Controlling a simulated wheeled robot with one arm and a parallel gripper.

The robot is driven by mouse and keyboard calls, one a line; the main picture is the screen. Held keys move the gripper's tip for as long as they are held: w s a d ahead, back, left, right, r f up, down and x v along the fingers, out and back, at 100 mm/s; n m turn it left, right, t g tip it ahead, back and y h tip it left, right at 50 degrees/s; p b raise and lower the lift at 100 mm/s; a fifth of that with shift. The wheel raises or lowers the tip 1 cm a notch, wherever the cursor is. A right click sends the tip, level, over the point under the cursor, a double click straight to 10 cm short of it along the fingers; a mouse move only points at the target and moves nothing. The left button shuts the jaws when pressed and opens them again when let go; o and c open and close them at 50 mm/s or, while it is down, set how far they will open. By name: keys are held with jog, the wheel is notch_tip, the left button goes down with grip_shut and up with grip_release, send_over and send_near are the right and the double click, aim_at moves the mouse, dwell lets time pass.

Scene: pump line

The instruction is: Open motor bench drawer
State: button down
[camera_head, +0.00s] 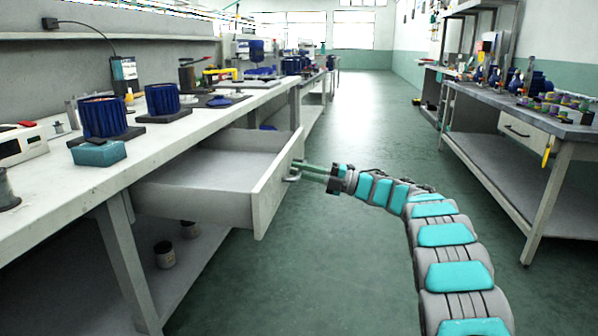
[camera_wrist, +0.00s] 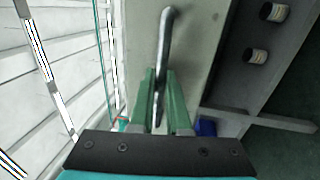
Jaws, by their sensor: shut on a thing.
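The motor bench drawer (camera_head: 210,185) is pulled well out from under the left bench top (camera_head: 150,125). Its inside looks empty in the head view. The drawer front (camera_head: 270,190) faces the aisle, and its metal handle (camera_head: 292,178) sticks out from it. My gripper (camera_head: 305,170) is at this handle. In the wrist view the green fingers (camera_wrist: 160,100) are closed around the curved handle (camera_wrist: 166,40), with the drawer front (camera_wrist: 205,60) behind it. The fingertips' exact contact with the handle is small in the head view.
Blue motor housings (camera_head: 103,117) and a teal box (camera_head: 99,153) stand on the left bench. Jars (camera_head: 164,254) sit on its lower shelf. A right bench (camera_head: 530,120) with parts lines the other side. The green aisle floor (camera_head: 345,110) between is clear.

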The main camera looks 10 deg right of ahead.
jog(key=c, duration=1.2)
grip_release()
jog(key=shift+o, duration=0.2)
jog(key=v, duration=0.7)
jog(key=shift+d, duration=0.35)
jog(key=shift+f, duration=0.1)
